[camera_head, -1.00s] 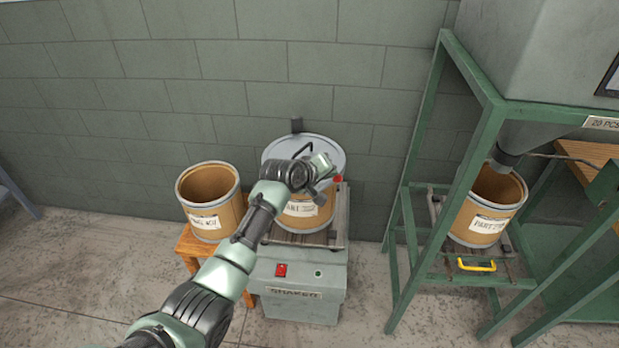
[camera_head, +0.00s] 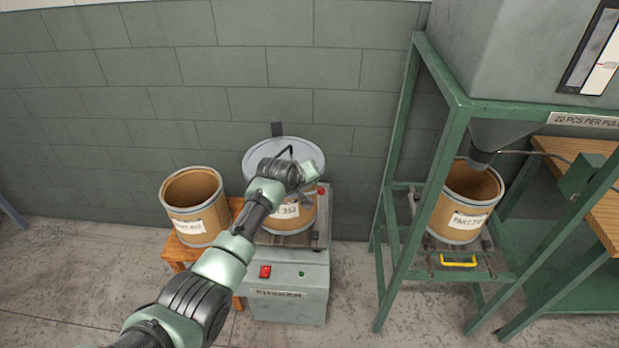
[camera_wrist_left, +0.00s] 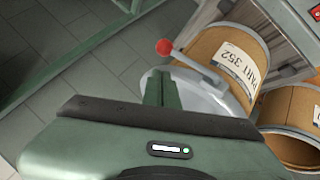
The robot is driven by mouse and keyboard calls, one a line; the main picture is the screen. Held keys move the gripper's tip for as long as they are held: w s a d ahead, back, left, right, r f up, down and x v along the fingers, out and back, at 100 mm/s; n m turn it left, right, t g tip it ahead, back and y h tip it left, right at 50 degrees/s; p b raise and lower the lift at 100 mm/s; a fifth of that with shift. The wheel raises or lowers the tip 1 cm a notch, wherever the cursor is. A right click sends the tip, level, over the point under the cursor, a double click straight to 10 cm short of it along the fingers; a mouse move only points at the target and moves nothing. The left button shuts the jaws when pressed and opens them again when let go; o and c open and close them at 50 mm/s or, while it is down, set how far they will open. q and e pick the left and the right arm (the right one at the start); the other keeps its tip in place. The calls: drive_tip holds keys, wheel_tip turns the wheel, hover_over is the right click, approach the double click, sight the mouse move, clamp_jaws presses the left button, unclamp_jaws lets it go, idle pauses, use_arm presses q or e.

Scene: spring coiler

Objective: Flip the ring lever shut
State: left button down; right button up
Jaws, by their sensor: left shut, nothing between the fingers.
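The lidded drum (camera_head: 291,219), a brown fibre drum, stands on the shaker, its grey lid (camera_head: 258,158) partly hidden by my left arm. In the left wrist view the drum (camera_wrist_left: 237,52) is labelled PART 352. The ring lever (camera_wrist_left: 196,66) sticks out from its rim and ends in a red knob (camera_wrist_left: 164,47). The lever stands away from the drum wall at its far end. My left gripper (camera_head: 312,182) is over the right side of the lid. Its fingers (camera_wrist_left: 160,88) are shut and empty, apart from the lever and just below the knob in the wrist view.
The shaker (camera_head: 289,284) has a red switch and a green button. An open drum (camera_head: 200,218) stands left on a wooden stool. A green frame (camera_head: 400,190) with a hopper and another drum (camera_head: 460,215) stands right. A block wall is behind.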

use_arm(q)
drive_tip(key=s+r+p, duration=0.1)
drive_tip(key=s+r, duration=0.1)
drive_tip(key=r, duration=0.4)
drive_tip(key=s+d+r, duration=0.1)
drive_tip(key=s+r, duration=0.2)
drive_tip(key=r, duration=0.3)
drive_tip(key=shift+d+p, duration=0.25)
drive_tip(key=shift+p, duration=0.1)
drive_tip(key=shift+f, duration=0.1)
